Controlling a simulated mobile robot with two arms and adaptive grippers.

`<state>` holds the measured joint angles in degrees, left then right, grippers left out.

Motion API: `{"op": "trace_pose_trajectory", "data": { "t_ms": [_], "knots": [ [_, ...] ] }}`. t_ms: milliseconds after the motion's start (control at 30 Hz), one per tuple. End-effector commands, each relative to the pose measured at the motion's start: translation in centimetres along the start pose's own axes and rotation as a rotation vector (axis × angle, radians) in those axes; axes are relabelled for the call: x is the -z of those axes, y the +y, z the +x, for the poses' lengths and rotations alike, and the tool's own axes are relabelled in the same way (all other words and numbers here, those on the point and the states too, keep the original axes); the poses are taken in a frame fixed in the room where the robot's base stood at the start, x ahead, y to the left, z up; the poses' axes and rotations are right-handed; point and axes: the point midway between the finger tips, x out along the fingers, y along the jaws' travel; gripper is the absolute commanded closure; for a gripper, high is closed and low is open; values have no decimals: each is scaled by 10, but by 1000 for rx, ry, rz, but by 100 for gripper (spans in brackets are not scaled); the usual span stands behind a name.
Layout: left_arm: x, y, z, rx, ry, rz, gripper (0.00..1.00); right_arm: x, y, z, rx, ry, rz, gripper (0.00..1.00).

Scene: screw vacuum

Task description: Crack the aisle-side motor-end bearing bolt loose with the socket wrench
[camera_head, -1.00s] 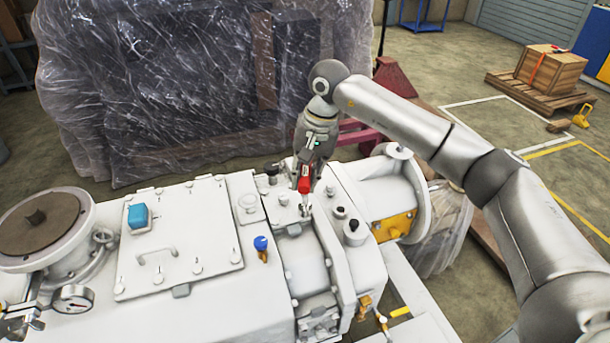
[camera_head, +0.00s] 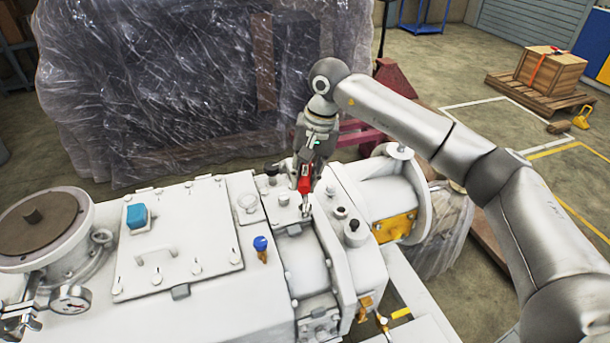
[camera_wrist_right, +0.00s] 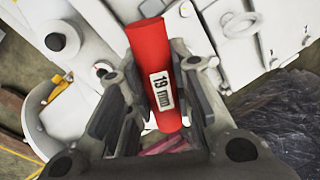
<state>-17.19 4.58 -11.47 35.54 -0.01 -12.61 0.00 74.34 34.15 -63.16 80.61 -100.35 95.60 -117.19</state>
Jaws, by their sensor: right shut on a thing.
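My right gripper (camera_head: 305,177) is shut on the red handle of the socket wrench (camera_head: 305,185), above the white machine. In the right wrist view the red handle (camera_wrist_right: 158,70) lies between the fingers of my right gripper (camera_wrist_right: 160,105) and carries a "19 mm" label. The wrench's thin metal end points down to the white bearing housing (camera_head: 290,217). The bolt under it is too small to make out, and I cannot tell whether the socket sits on it. My left gripper is not in view.
A blue-topped fitting (camera_head: 261,244) and a black knob (camera_head: 354,228) stand up from the machine near the wrench. A pressure gauge (camera_head: 70,299) is at the lower left. A plastic-wrapped load (camera_head: 150,90) stands behind. A wooden crate (camera_head: 550,72) sits far right.

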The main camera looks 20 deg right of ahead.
Motion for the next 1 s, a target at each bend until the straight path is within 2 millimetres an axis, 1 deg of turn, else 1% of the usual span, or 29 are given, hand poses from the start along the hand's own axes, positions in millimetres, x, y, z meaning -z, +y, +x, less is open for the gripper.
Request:
{"op": "trace_pose_trajectory", "data": {
  "t_ms": [167,800,1000],
  "knots": [
    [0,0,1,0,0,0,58,0,0,0,1,1,0,100],
    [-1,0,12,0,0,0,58,0,2,13,1,1,0,100],
    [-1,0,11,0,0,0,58,0,2,12,0,-3,-18,100]
  ]
}}
